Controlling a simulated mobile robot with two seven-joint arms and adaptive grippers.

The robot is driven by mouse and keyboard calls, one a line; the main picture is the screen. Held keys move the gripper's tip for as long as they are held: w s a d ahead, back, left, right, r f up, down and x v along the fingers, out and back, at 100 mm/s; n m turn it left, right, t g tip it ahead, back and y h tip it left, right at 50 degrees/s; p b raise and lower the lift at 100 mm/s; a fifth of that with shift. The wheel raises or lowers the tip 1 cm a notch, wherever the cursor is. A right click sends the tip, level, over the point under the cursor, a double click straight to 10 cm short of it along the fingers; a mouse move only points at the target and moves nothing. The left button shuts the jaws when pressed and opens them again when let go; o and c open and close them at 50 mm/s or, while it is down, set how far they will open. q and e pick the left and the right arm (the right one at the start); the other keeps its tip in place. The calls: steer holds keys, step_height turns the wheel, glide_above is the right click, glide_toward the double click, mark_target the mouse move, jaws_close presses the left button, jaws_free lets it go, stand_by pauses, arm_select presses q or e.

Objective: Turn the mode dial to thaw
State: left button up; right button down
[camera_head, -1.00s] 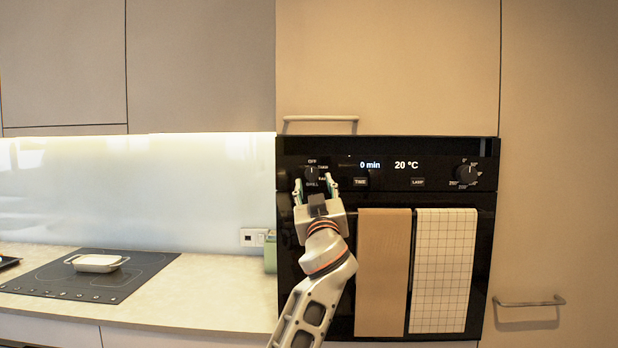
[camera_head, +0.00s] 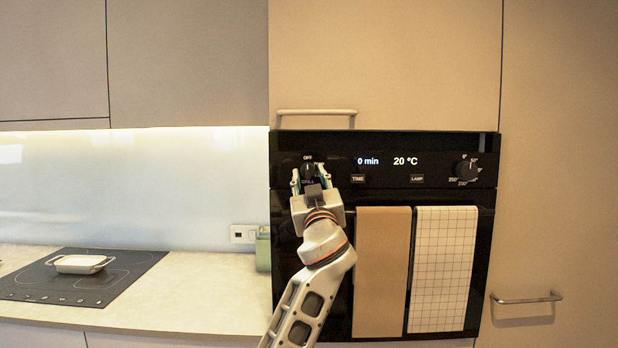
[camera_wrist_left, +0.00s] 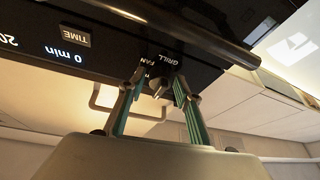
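The mode dial (camera_head: 308,169) is a small black knob at the upper left of the black oven panel, with OFF printed above it and GRILL below. In the left wrist view the dial (camera_wrist_left: 159,86) is partly hidden between my fingers, with GRILL and FAN readable beside it. I cannot read a thaw label or the dial's exact pointing. My left gripper (camera_head: 311,180) is at the dial, one finger on each side. In the left wrist view its fingers (camera_wrist_left: 160,84) are spread, with gaps appearing beside the knob. My right gripper is not in view.
A second dial (camera_head: 466,170) sits at the panel's right. The TIME button (camera_head: 358,179) is close to my gripper; the LAMP button (camera_head: 417,178) is farther right. Brown (camera_head: 382,270) and checked (camera_head: 442,270) towels hang below. A cupboard handle (camera_head: 316,112) juts out above.

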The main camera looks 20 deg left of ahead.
arm_select(q)
steer(key=c, duration=0.6)
steer(key=shift+a, duration=0.1)
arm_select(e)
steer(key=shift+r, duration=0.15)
